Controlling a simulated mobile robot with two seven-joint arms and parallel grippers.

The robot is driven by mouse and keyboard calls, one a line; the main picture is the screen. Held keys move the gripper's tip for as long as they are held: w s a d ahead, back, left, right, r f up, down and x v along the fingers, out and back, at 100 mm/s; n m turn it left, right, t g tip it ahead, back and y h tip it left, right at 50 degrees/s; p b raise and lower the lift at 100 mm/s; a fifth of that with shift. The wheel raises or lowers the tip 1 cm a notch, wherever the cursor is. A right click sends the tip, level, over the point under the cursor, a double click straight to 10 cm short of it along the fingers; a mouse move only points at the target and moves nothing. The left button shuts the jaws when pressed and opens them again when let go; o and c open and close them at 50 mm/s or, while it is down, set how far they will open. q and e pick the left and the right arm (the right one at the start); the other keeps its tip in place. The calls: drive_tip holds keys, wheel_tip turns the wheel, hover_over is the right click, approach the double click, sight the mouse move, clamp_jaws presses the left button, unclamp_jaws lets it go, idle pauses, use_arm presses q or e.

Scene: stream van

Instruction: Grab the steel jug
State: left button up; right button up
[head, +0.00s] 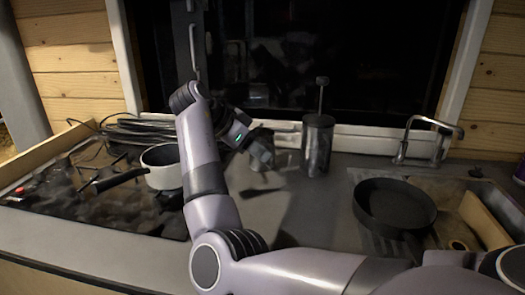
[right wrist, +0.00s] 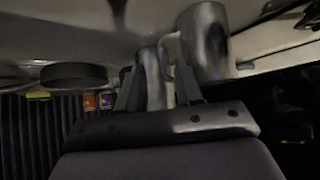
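The steel jug (head: 262,135) stands on the counter near the window, partly hidden behind my right gripper (head: 264,158). In the right wrist view, which is upside down, the jug (right wrist: 205,40) is near the top, with its handle on its left side. My right gripper (right wrist: 157,85) is open, its fingers apart. One fingertip overlaps the jug's handle side; I cannot tell whether it touches. The metal cylinder with a plunger rod (head: 318,145) shows between the fingers, farther away (right wrist: 152,78). My left gripper is not in view.
A dark pan (head: 395,205) sits by the sink and tap (head: 430,140) at the right. A white saucepan (head: 162,165) stands on the stove (head: 90,190) at the left, with coiled cable behind it. The window sill runs behind the jug. Counter in front is mostly clear.

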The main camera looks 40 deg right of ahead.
sight(272, 166)
drive_tip(key=x, duration=0.4)
drive_tip(key=shift+s+d+p, duration=0.1)
drive_tip(key=shift+d+p, duration=0.2)
drive_tip(key=shift+d, duration=0.3)
drive_tip(key=shift+d+f, duration=0.4)
clamp_jaws()
